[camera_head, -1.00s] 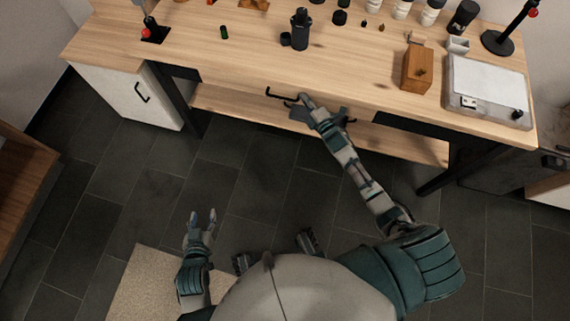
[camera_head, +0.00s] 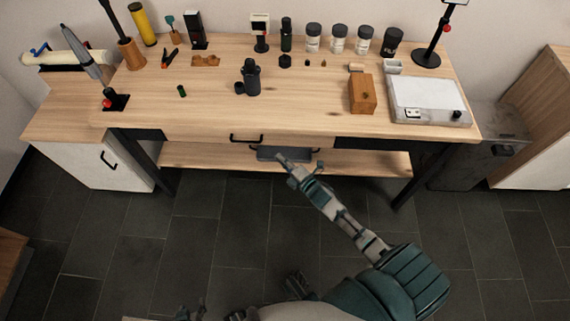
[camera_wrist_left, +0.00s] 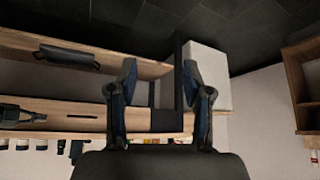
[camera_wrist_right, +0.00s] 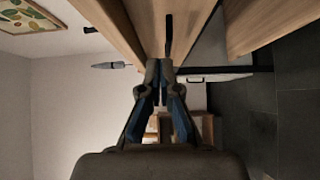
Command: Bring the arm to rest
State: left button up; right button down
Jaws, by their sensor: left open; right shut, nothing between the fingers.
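My right arm reaches from the lower right in the head view. Its gripper (camera_head: 281,158) is shut and empty, in front of the workbench and below and right of a black drawer handle (camera_head: 246,139). The right wrist view shows its fingertips (camera_wrist_right: 159,68) together, with a black handle (camera_wrist_right: 169,34) beyond them, apart in the picture. My left gripper (camera_head: 192,312) is only partly visible at the bottom edge of the head view. The left wrist view shows its fingers (camera_wrist_left: 159,72) spread apart with nothing held between them.
A dark tray (camera_head: 268,153) lies on the lower shelf (camera_head: 205,156). The dark tiled floor before the bench is clear.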

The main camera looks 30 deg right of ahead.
jog(key=s+a+f+m+g+h+p, duration=0.25)
jog(key=s+f+m+g+p, duration=0.55)
jog(key=s+f, duration=0.65)
pick_arm(q)
jog(key=s+a+f+g, duration=0.1)
jog(key=s+f, duration=0.2)
jog(key=f, duration=0.4)
jog(key=s+f+g+p, duration=0.1)
jog(key=s+f+g, duration=0.1)
jog(key=s+f, duration=0.2)
jog(key=s+a+f+g+y, duration=0.1)
jog(key=s+f, duration=0.2)
jog(key=f, duration=0.6)
jog(key=shift+s+a+f+g+p, duration=0.25)
jog(key=shift+a+f+g+p, duration=0.05)
jog(key=shift+a+f, duration=0.05)
pick_arm(e)
jog(key=s+a+f+m+g, duration=0.2)
jog(key=s+f+m, duration=0.1)
jog(key=s, duration=0.5)
jog(key=s+a+f+m+g, duration=0.2)
jog(key=s+f+m+g, duration=0.1)
jog(key=s, duration=0.4)
jog(key=s+a+f+m+g, duration=0.2)
jog(key=s+f+m+g, duration=0.1)
jog(key=s, duration=0.5)
jog(key=shift+s+a+f+m, duration=0.25)
jog(key=shift+s+m, duration=0.05)
